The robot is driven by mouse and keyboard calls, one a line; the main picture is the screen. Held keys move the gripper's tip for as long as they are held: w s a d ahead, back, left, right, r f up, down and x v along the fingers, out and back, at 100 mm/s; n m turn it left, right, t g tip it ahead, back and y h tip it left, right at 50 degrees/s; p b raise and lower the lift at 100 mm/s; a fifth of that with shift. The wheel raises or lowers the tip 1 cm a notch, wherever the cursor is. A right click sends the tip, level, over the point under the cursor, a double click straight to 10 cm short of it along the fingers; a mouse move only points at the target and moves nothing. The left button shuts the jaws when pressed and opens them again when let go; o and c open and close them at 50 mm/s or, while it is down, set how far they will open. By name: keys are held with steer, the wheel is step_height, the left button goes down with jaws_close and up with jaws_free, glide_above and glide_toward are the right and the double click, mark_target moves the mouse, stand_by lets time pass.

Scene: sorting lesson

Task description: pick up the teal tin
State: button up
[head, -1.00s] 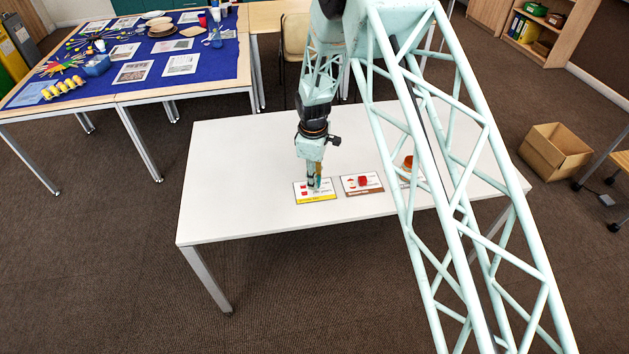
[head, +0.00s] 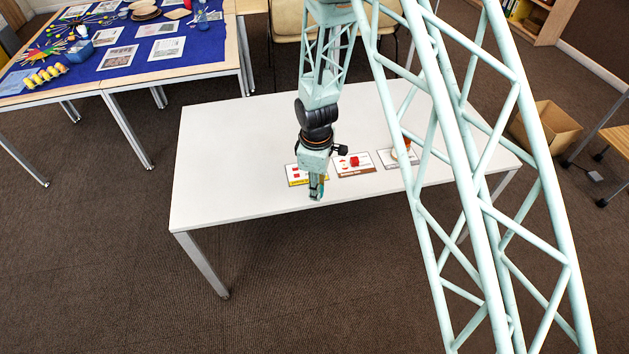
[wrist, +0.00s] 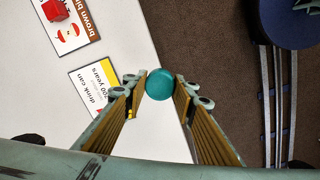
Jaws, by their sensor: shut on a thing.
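The teal tin (wrist: 160,84) shows as a round teal end between my fingertips in the wrist view. My gripper (wrist: 160,90) is shut on it, one finger on each side. In the head view my gripper (head: 316,190) points down near the white table's front edge, just in front of the yellow-edged card (head: 296,183). There the tin is small and mostly hidden by the fingers, and its height over the table is hard to tell.
On the white table (head: 235,150), a brown-edged card (head: 345,170) bears a red block (head: 354,161). A third card (head: 387,162) to its right has an orange-brown thing on it. The table's left part is clear. A cardboard box (head: 548,128) stands on the floor at right.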

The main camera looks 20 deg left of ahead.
steer(key=shift+s+d, duration=0.35)
steer(key=shift+s, duration=0.15)
